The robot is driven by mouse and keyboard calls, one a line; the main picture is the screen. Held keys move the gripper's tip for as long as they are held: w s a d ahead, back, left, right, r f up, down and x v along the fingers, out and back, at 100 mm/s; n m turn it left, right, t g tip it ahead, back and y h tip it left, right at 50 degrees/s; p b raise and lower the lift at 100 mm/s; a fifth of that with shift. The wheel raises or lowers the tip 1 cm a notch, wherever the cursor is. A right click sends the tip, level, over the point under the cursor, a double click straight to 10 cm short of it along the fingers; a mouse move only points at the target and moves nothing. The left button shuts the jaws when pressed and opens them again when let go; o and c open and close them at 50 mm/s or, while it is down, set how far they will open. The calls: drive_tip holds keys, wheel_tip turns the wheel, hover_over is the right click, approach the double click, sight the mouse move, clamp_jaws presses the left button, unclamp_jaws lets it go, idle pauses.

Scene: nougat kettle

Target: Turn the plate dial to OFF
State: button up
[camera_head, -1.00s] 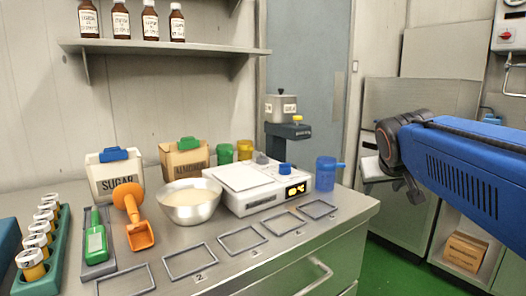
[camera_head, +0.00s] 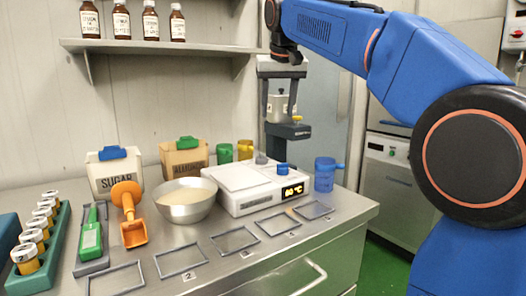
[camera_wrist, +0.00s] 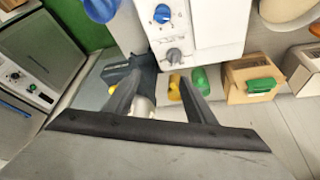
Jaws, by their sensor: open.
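The white hot plate unit (camera_head: 245,203) stands on the steel counter and its lit display (camera_head: 293,190) seems to read 60 °C. Its blue dial (camera_head: 282,168) sits on the top at the right. In the wrist view the blue dial (camera_wrist: 162,14) is at the top edge with small markings beside it, and I cannot read its setting. A grey knob (camera_wrist: 174,56) is next to it. My gripper (camera_head: 280,113) is open and points down, above and behind the dial, apart from it. In the wrist view my gripper's fingers (camera_wrist: 156,80) are spread with nothing gripped.
A blue mug (camera_head: 325,180) stands right of the dial. A steel bowl (camera_head: 187,205) is at its left. A wall shelf (camera_head: 160,46) is left of my arm.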

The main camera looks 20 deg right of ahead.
sight(261, 154)
drive_tip(key=shift+n, duration=0.3)
drive_tip(key=a+x, duration=0.1)
drive_tip(key=x, duration=0.4)
drive_tip(key=a+x, duration=0.1)
drive_tip(key=x, duration=0.5)
drive_tip(key=a+x, duration=0.1)
drive_tip(key=x, duration=0.4)
drive_tip(key=shift+w+a+f, duration=0.3)
drive_tip(key=shift+w, duration=0.15)
drive_tip(key=c, duration=1)
